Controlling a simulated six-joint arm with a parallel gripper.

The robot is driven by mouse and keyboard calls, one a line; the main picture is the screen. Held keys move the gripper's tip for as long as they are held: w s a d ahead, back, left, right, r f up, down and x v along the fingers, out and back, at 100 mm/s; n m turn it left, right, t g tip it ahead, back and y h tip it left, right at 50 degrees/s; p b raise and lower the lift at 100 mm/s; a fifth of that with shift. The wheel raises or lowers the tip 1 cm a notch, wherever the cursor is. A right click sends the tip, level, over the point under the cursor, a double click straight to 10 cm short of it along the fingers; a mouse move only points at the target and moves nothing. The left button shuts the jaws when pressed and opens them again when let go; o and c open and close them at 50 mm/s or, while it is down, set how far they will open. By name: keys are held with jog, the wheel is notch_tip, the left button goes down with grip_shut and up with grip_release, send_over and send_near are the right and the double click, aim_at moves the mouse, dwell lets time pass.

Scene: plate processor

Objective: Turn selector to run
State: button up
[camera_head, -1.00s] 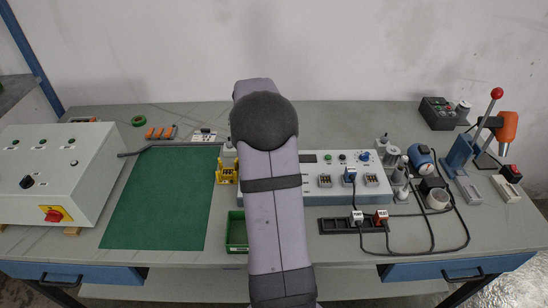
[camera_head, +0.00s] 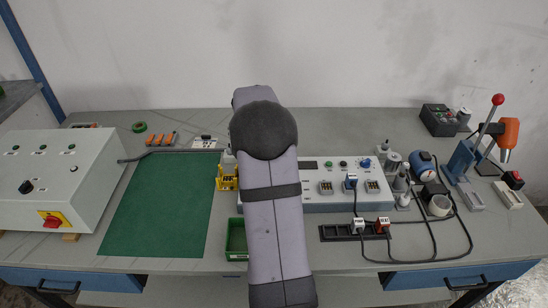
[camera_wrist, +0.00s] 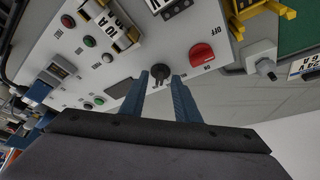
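The plate processor (camera_head: 345,199) is a pale panel box in the middle of the bench, partly hidden behind my arm in the head view. In the wrist view its panel (camera_wrist: 112,73) fills the upper left. A black selector knob (camera_wrist: 160,71) sits on the panel beside a red switch (camera_wrist: 202,54) marked ON and OFF. My gripper (camera_wrist: 160,77) has two blue fingers, apart, with their tips at either side of the knob's near edge. No contact with the knob can be made out. The selector's markings are too small to read. My gripper is hidden in the head view.
A yellow rack (camera_head: 227,182) stands left of the processor, near a green mat (camera_head: 155,205). A green bin (camera_head: 236,238) is in front. Plugs and black cables (camera_head: 437,258) lie to the right. A control box (camera_head: 60,170) is at the far left.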

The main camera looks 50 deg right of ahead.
jog(key=shift+r, duration=0.1)
jog(key=b+v, duration=0.1)
jog(key=v, duration=0.6)
jog(key=shift+r, duration=0.1)
dwell(0.3)
